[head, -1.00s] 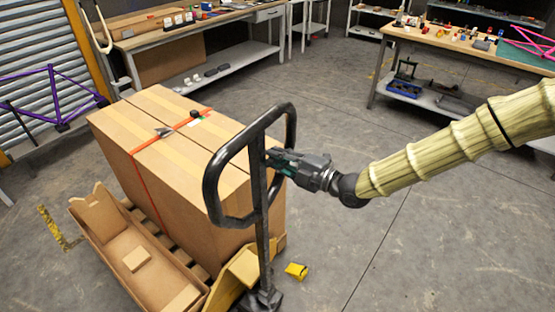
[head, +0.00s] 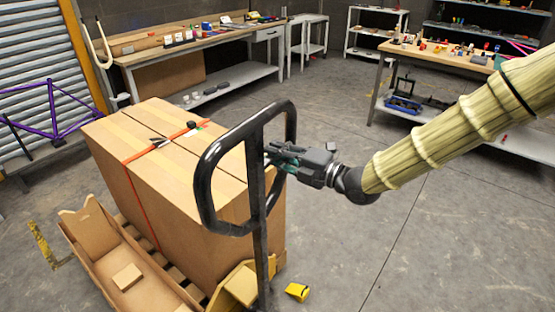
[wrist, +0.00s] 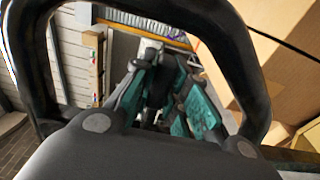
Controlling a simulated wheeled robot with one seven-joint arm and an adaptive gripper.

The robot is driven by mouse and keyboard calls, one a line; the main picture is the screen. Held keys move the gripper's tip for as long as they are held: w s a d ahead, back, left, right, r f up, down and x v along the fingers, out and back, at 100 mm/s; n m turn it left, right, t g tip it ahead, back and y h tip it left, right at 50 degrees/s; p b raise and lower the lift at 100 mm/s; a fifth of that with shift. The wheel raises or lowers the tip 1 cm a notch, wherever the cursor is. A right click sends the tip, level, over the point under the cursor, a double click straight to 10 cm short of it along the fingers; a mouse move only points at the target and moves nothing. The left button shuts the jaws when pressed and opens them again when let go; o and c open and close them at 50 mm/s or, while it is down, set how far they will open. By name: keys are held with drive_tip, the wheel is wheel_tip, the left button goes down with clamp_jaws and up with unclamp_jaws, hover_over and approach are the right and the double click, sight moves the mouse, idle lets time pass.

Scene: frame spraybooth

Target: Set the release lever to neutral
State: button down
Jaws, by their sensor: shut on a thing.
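The black loop handle (head: 204,185) of a pallet jack stands upright in the head view, on a dark shaft (head: 261,262). My gripper (head: 272,152) reaches in from the right to the shaft, inside the loop. In the wrist view its teal fingers (wrist: 168,98) are drawn in around a small greyish piece between them, framed by the dark loop (wrist: 262,75). The fingers are shut on this piece, which appears to be the release lever. The lever is mostly hidden by the fingers and shaft, so its position cannot be read.
A large strapped carton (head: 160,185) on a pallet stands just left of the handle. An open cardboard tray (head: 95,262) lies before it. A small yellow object (head: 297,291) lies on the floor. Workbenches (head: 190,45) line the back. The floor at lower right is clear.

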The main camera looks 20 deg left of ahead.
drive_tip(key=c, duration=1.4)
unclamp_jaws()
drive_tip(key=shift+d, duration=0.1)
drive_tip(key=v, duration=1.2)
